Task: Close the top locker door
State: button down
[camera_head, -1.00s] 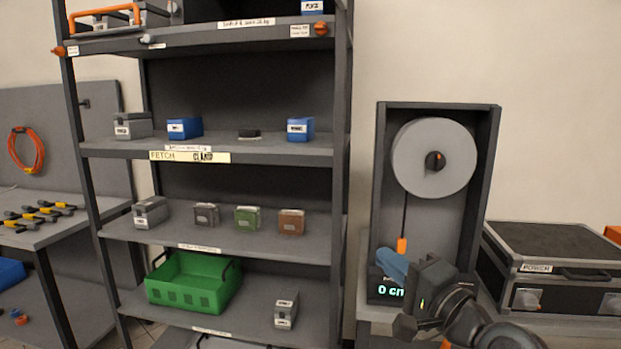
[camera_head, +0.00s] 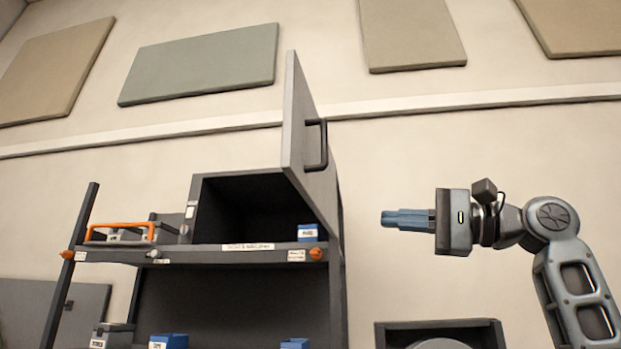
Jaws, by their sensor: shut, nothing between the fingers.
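The top locker (camera_head: 191,206) is a dark box on the top of the shelf rack. Its grey door (camera_head: 299,120) stands open, hinged at the right side and swung out toward me. A dark bar handle (camera_head: 317,145) is on the door's right-facing side. Inside the locker, a blue bin (camera_head: 308,232) shows at the lower right. My gripper (camera_head: 384,219) points left with its blue fingers together and empty. In the picture it is to the right of the door and lower than the handle, apart from both.
The top shelf (camera_head: 205,256) also carries grey cases and an orange-handled carrier (camera_head: 118,233) left of the locker. Orange knobs (camera_head: 316,254) sit on the shelf's front edge. A dark reel housing (camera_head: 487,331) stands below my arm. The wall around my gripper is clear.

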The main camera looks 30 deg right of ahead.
jog(key=s+a+r+n+g, duration=0.2)
jog(key=s+a+r+g, duration=0.1)
jog(key=s+r, duration=0.45)
jog(key=p, duration=0.3)
send_near(296, 161)
jog(key=x, duration=0.5)
jog(key=shift+w+r, duration=0.1)
jog(key=shift+w, duration=0.2)
jog(key=shift+x, duration=0.75)
jog(key=shift+a, duration=0.15)
